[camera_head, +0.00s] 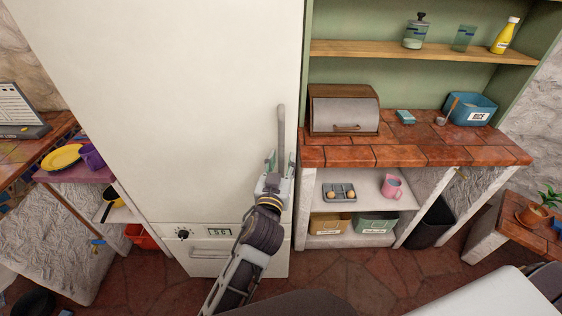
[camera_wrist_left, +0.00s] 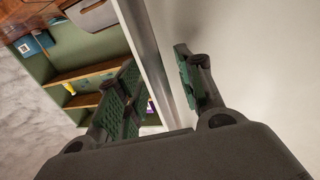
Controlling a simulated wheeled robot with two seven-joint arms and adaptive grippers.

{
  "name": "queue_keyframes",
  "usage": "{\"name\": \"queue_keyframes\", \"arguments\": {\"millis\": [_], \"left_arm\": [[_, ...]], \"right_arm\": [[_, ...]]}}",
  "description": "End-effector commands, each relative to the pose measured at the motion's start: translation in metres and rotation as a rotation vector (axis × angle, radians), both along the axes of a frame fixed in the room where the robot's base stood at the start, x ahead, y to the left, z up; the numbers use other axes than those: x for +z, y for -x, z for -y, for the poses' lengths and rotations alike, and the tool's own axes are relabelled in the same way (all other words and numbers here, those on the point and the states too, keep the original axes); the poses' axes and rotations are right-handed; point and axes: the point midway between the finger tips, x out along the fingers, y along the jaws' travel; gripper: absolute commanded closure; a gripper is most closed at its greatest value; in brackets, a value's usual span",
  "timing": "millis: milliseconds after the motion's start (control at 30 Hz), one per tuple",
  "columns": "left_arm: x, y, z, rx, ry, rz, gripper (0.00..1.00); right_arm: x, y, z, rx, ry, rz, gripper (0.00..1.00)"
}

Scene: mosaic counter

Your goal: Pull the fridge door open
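The white fridge (camera_head: 170,100) stands left of centre in the head view, its door closed. A grey upright handle (camera_head: 281,125) runs near the door's right edge. My left gripper (camera_head: 281,160) is at the lower part of this handle, one finger on each side. In the left wrist view, my left gripper (camera_wrist_left: 158,75) has its green-padded fingers apart. A grey bar, apparently the handle (camera_wrist_left: 149,45), passes between them, with a gap to the left finger. Whether the right finger touches it cannot be told. My right gripper is not in view.
Right of the fridge stands a tiled counter (camera_head: 415,152) with a bread box (camera_head: 345,112) and a blue bin (camera_head: 470,108). Shelves sit above and below. A white surface (camera_head: 480,298) fills the lower right. Tiled floor (camera_head: 345,272) lies clear before the fridge.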

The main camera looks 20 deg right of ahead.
Motion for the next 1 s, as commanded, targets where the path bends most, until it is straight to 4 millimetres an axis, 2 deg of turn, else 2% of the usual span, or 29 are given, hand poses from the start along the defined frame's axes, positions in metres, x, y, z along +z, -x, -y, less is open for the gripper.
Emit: {"name": "queue_keyframes", "arguments": {"millis": [133,167,433,1000], "left_arm": [[0.0001,0.0000,0.0000,0.000,0.000,0.000,0.63],[0.0000,0.0000,0.0000,0.000,0.000,0.000,0.65],[0.0000,-0.0001,0.0000,0.000,0.000,0.000,1.00],[-0.0004,-0.0005,-0.0018,-0.002,0.000,-0.001,1.00]], "right_arm": [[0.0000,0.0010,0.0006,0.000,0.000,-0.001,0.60],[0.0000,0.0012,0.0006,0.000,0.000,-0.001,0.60],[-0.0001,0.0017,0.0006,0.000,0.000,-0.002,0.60],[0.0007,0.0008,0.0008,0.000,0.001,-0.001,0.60]]}}
